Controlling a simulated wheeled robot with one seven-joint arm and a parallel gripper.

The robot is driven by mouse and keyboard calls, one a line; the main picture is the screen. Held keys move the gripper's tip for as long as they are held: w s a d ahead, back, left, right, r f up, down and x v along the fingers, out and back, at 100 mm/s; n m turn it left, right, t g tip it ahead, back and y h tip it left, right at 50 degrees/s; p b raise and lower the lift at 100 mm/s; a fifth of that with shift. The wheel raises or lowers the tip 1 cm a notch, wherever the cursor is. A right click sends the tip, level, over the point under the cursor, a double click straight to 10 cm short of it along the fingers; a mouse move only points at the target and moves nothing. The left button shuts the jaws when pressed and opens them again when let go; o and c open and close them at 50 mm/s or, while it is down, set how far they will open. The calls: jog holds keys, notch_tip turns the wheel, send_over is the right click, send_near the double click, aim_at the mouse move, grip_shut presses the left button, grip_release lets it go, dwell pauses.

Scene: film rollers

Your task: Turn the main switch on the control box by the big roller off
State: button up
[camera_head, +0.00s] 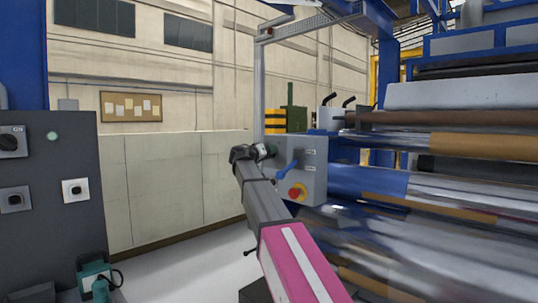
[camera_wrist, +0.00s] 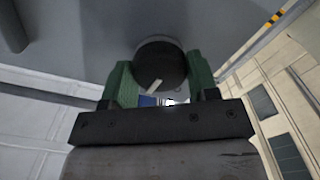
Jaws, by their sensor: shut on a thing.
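The grey control box (camera_head: 315,165) stands beside the big roller (camera_head: 460,190). Its front carries a blue lever (camera_head: 287,171) and a red button on a yellow base (camera_head: 298,192). My gripper (camera_head: 268,151) is at the upper left of this front. In the wrist view, the green fingers of my gripper (camera_wrist: 158,78) are closed on both sides of a round black switch knob (camera_wrist: 160,62). The knob has a pale pointer mark, slanted in that view. My gripper hides this knob in the head view.
A dark grey cabinet (camera_head: 45,220) with several switches stands at the left, with a teal device (camera_head: 95,277) near its foot. A pale low wall (camera_head: 165,185) runs behind. The floor (camera_head: 185,275) between cabinet and my arm looks clear.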

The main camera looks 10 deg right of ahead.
jog(key=shift+n, duration=4.3)
jog(key=o, duration=0.9)
jog(key=shift+o, duration=0.2)
jog(key=v, duration=1.1)
jog(key=shift+w+f, duration=0.1)
